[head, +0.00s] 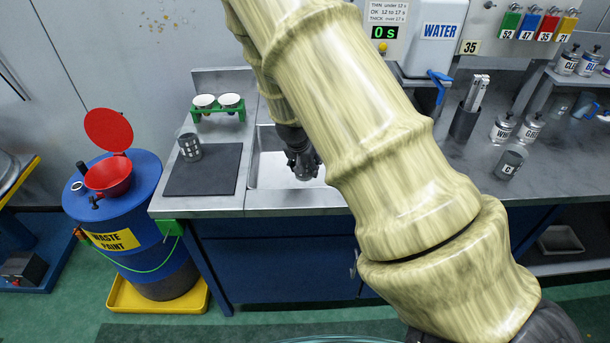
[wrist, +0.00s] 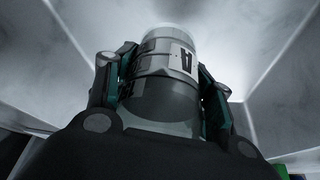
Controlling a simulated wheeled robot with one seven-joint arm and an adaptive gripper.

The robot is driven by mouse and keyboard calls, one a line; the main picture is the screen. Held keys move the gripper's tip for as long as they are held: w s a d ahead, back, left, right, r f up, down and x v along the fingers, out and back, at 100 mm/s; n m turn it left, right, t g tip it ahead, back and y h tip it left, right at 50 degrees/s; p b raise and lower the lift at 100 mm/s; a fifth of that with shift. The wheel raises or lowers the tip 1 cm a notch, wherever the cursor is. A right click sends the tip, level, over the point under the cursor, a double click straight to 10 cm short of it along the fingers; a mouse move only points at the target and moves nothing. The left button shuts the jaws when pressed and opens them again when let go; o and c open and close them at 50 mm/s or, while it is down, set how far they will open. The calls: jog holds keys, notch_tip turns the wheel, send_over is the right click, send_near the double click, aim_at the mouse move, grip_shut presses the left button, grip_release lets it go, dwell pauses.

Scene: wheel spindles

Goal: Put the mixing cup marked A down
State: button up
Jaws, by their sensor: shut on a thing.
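The mixing cup marked A (wrist: 163,88) is a grey cylinder with a pale label band and a black letter, between the two fingers of my gripper (wrist: 166,72) in the wrist view. The fingers are shut on its sides. In the head view my gripper (head: 303,168) points down over the sink basin (head: 268,170). The held cup is not clearly visible there; my gripper hides it. Pale basin walls surround the cup in the wrist view, and I cannot tell if it touches anything.
Left of the sink a dark mat (head: 204,176) lies on the counter, with a grey patterned cup (head: 189,147) at its corner. Another grey cup (head: 509,165), marked B or similar, stands on the right counter near bottles.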

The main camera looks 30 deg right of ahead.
aim_at(305, 175)
jog(key=shift+f+p, duration=0.3)
jog(key=shift+f, duration=1.95)
jog(key=o, duration=1.3)
jog(key=shift+a, duration=0.1)
jog(key=shift+r, duration=0.15)
jog(key=b+v, duration=0.1)
jog(key=v, duration=1.1)
